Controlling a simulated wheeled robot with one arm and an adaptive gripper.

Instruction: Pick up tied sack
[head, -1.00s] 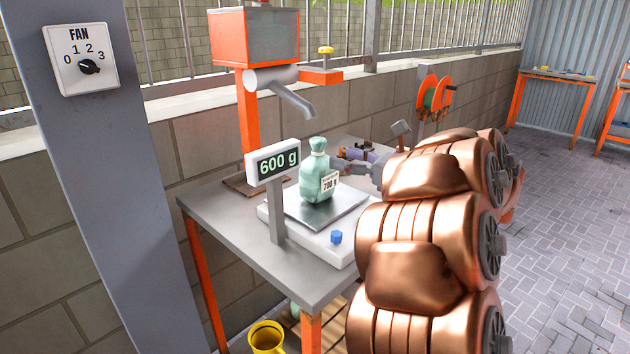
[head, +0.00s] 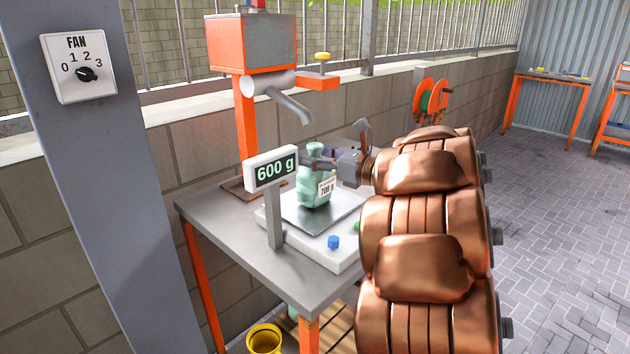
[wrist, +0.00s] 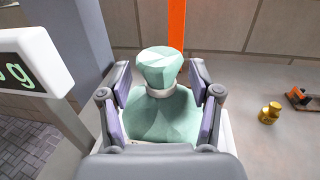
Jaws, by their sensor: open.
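The tied sack (head: 315,190) is pale green, with a gathered top and a label reading 700 g. It stands upright on the metal plate of the scale (head: 338,214), whose display (head: 271,169) reads 600 g. In the wrist view the sack (wrist: 160,112) stands between the two fingers of my gripper (wrist: 160,98), its tied neck and top in the middle. The fingers are open, with a gap on each side of the neck.
The orange dispenser (head: 247,45) has its spout (head: 292,105) above and behind the sack. The display post stands close on the left. A blue button (head: 333,242) is on the scale's front. A brass weight (wrist: 270,113) stands to the right in the wrist view.

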